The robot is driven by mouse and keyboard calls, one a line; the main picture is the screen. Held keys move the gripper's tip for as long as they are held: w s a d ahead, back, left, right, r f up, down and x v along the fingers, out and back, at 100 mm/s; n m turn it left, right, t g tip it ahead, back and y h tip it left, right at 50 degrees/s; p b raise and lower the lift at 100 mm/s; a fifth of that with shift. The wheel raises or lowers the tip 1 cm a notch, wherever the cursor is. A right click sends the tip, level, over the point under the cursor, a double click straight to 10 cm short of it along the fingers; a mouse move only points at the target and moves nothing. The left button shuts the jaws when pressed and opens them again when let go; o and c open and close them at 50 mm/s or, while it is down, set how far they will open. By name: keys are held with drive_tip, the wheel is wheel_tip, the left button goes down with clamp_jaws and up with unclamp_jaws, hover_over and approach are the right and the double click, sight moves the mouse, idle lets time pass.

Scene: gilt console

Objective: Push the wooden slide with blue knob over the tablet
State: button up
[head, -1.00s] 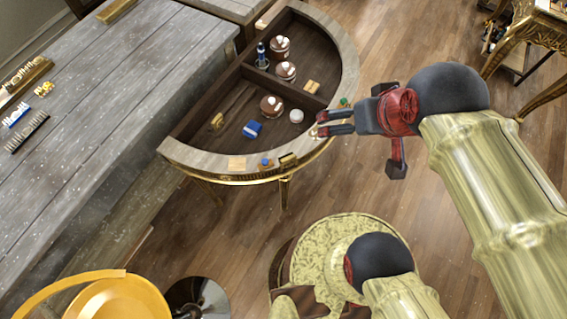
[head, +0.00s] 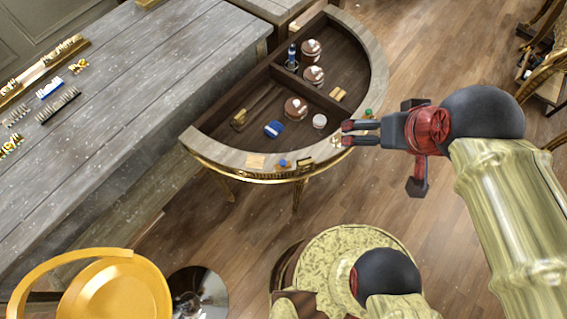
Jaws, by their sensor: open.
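The blue knob (head: 283,163) sits on the curved front rim of the half-round console (head: 225,155). The wooden slide under it is too small to make out clearly. A flat tan square (head: 256,161) lies on the rim just left of the knob; I cannot tell whether it is the tablet or part of the slide. My gripper (head: 346,133) is open, its two dark fingers pointing left. It appears at the right part of the rim, right of the blue knob and apart from it. A small pale and reddish piece (head: 336,141) shows by its fingertips; contact is unclear.
A dark and gold piece (head: 305,164) is on the rim just right of the blue knob. A green knob (head: 368,113) is farther right. The recessed top holds brown lidded pots (head: 296,108), a blue block (head: 273,128) and a white round jar (head: 319,121). A grey table (head: 130,110) stands left.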

sight(283, 162)
drive_tip(key=shift+c, duration=0.3)
